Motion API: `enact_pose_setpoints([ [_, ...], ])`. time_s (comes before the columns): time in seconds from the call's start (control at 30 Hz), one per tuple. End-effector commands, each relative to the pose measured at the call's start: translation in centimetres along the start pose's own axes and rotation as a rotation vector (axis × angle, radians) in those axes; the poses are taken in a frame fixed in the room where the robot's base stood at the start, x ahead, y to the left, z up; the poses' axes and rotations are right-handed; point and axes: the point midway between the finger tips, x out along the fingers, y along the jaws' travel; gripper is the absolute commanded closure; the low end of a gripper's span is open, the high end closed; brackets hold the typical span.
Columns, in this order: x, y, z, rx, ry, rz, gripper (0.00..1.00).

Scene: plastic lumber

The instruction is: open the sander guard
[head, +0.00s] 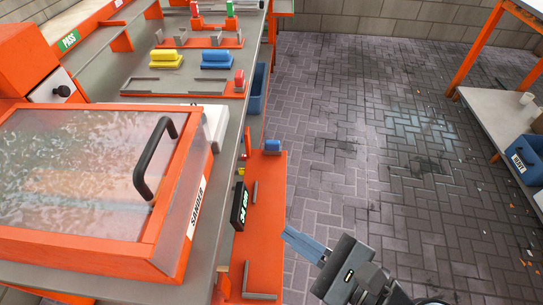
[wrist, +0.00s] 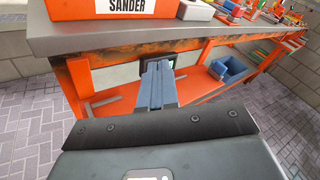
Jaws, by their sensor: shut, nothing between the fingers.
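The sander guard (head: 70,180) is an orange-framed cover with a clear, scuffed window, lying closed over the sander at the left in the head view. Its black bar handle (head: 154,158) stands along the right side of the frame. The white SANDER label (head: 198,202) is on the side below, and it also shows at the top of the wrist view (wrist: 126,6). My gripper (head: 287,232) is shut and empty, low to the right of the bench and apart from the handle. In the wrist view its blue-grey fingers (wrist: 157,72) point at the bench front, below the bench top. The handle is outside the wrist view.
The grey bench edge (wrist: 110,38) lies between my gripper and the guard. An orange lower shelf (head: 268,195) juts out below, with a small dark sign (head: 239,206) and a blue block (head: 273,146). Yellow (head: 166,59) and blue (head: 216,59) blocks stand farther back.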

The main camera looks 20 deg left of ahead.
Motion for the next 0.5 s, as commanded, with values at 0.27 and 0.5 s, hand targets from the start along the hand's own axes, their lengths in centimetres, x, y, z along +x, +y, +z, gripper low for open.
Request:
enact_pose_setpoints([
  [0.27, 3.9, -3.1, 9.3, 0.333, -0.353, 0.368, 1.00],
  [0.5, 3.9, -3.8, 12.8, 0.426, -0.439, 0.540, 1.00],
])
